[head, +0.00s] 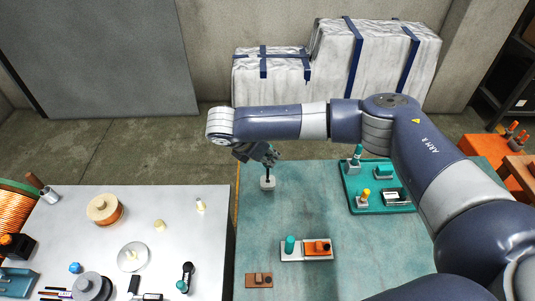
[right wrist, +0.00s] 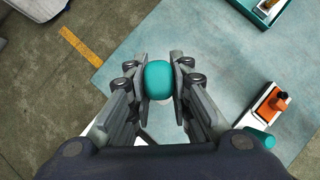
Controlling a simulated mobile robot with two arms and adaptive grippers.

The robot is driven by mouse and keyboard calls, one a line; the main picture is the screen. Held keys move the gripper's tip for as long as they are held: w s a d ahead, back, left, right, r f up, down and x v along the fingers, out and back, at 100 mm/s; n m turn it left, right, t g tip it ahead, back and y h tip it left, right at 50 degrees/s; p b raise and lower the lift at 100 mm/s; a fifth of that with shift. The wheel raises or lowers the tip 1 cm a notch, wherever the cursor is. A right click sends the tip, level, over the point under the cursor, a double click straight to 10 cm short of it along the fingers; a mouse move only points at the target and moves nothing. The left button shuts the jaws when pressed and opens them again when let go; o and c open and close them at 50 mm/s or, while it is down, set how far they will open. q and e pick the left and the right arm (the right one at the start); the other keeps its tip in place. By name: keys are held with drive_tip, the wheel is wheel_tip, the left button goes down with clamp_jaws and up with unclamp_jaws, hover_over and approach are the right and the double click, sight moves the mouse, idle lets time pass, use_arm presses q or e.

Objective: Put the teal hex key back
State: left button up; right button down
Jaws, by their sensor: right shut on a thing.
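My right gripper (head: 264,157) is over the left back part of the green work mat (head: 320,205). In the right wrist view its fingers (right wrist: 159,82) are closed on both sides of the rounded teal handle of the hex key (right wrist: 159,76). In the head view a thin dark shaft runs straight down from the gripper to a small pale block (head: 268,184) on the mat. The shaft is upright and its lower end meets the block's top; I cannot tell how deep it sits. My left gripper is not in view.
A white tray with a teal cylinder (head: 290,244) and an orange block (head: 317,248) lies in front. A brown block (head: 259,281) is nearer. A teal tray (head: 408,206) with several parts is at right. A pale table (head: 75,240) with spools stands left.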

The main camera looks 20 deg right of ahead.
drive_tip(key=shift+r, duration=0.1)
drive_tip(key=shift+p, duration=0.5)
idle(0.6)
drive_tip(key=shift+f+b, duration=1.55)
drive_tip(key=shift+f, duration=2.25)
drive_tip(key=c, duration=1.4)
unclamp_jaws()
drive_tip(key=o, duration=0.8)
